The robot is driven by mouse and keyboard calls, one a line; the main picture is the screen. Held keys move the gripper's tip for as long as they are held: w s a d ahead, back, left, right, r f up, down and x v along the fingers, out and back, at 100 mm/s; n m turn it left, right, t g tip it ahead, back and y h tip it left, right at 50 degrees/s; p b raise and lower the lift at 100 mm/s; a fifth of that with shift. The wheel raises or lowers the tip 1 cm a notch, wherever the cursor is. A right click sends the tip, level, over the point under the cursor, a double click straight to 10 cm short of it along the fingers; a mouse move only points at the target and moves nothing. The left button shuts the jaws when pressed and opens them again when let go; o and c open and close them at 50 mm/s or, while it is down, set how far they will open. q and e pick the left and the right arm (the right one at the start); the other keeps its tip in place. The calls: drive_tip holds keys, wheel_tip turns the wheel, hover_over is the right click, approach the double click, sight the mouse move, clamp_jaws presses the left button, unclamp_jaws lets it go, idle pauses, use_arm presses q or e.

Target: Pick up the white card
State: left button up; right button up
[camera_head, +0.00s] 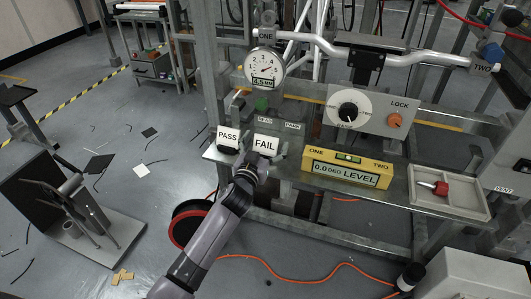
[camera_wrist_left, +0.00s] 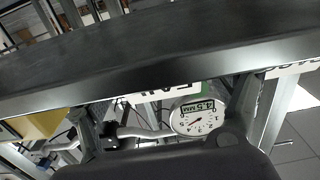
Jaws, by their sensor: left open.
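Two white lettered cards stand at the left end of the metal shelf: the PASS card (camera_head: 228,135) and, to its right, the FAIL card (camera_head: 265,143). My left gripper (camera_head: 261,164) is open, just in front of and below the FAIL card in the head view; its fingertips are hard to make out, and I cannot tell whether it touches the card. In the left wrist view, which looks upside down, part of the FAIL lettering (camera_wrist_left: 180,88) shows beneath a wide dark surface that hides most of it. My right gripper is not in view.
A dial gauge (camera_head: 264,67) hangs behind the cards. A yellow level (camera_head: 347,168) and a grey tray (camera_head: 449,192) with a red-handled item lie to the right on the shelf. A knob panel (camera_head: 371,110) stands behind. A small white square (camera_head: 140,171) lies on the floor.

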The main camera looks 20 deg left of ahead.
use_arm(q)
drive_tip(key=shift+c, duration=0.5)
drive_tip(key=c, duration=1.2)
